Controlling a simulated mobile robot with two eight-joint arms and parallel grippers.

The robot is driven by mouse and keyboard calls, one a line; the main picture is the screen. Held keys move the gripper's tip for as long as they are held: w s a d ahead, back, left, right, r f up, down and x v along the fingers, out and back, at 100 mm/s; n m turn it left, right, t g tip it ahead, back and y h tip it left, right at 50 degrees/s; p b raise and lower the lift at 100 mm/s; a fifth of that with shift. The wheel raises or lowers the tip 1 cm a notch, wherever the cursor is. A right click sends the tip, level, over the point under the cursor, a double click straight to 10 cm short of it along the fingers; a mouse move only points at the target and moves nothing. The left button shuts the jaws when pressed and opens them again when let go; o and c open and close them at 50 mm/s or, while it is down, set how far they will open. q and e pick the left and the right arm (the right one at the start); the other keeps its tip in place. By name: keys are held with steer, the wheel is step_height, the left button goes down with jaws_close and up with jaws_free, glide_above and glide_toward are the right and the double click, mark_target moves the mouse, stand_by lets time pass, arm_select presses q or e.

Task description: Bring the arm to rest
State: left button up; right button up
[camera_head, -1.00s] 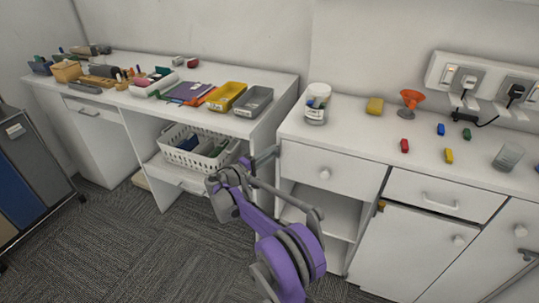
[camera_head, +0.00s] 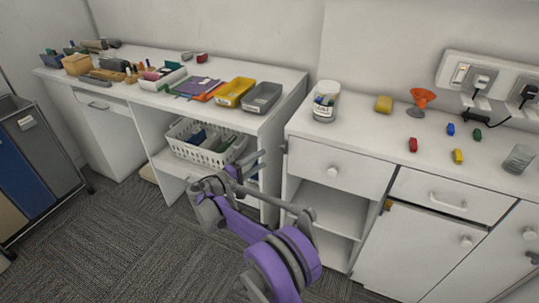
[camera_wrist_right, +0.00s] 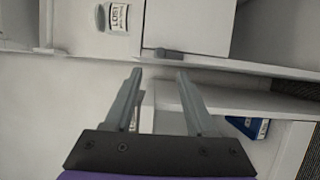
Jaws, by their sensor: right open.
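My right gripper (camera_head: 262,165) is in front of the gap between the two white desk units, near the basket shelf. Its purple arm comes up from the bottom of the head view. In the right wrist view the gripper (camera_wrist_right: 158,74) shows two grey fingers, apart, with nothing between them. The fingers touch nothing that I can make out. My left gripper is not in view.
A white basket (camera_head: 213,157) sits on the left desk's shelf. Carpet (camera_head: 120,245) is clear at left.

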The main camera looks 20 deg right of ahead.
steer(key=shift+v, duration=1.2)
